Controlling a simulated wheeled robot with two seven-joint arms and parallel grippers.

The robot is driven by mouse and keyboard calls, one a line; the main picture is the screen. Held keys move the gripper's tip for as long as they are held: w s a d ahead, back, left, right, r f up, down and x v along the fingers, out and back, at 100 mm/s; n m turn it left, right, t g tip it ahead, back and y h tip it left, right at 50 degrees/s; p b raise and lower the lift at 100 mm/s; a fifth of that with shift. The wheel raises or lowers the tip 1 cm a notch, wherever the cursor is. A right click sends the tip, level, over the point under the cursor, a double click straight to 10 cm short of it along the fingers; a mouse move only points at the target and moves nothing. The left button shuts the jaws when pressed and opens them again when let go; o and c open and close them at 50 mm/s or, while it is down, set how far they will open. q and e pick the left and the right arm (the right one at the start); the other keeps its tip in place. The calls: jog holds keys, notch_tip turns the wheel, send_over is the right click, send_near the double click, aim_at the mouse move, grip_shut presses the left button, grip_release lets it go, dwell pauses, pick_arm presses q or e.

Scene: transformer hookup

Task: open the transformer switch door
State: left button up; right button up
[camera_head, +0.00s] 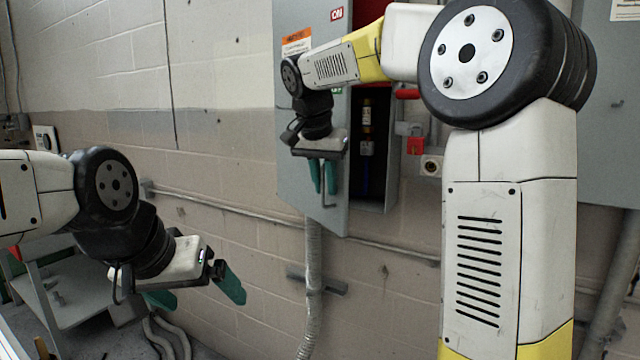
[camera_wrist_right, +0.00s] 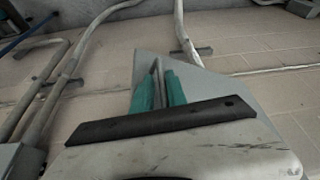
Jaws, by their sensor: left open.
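The grey transformer switch door (camera_head: 297,120) stands ajar on the wall cabinet. A dark opening (camera_head: 372,185) shows beyond its right edge, with a fuse-like part inside. My right gripper (camera_head: 323,176) points down in front of the door. Its teal fingers are on either side of the thin metal door handle (camera_head: 326,200). In the right wrist view, the handle (camera_wrist_right: 158,80) runs between the fingers (camera_wrist_right: 159,92), which appear closed on it, with the door panel (camera_wrist_right: 200,85) behind. My left gripper (camera_head: 197,292) is open and empty at the lower left, away from the door.
A grey cart (camera_head: 70,305) stands at the lower left. A conduit (camera_head: 312,285) runs down below the cabinet, and a horizontal pipe (camera_head: 230,207) crosses the wall. A red switch part (camera_head: 415,145) is right of the opening. Another grey cabinet (camera_head: 610,120) is at the right.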

jog(key=v, duration=0.9)
dwell(0.8)
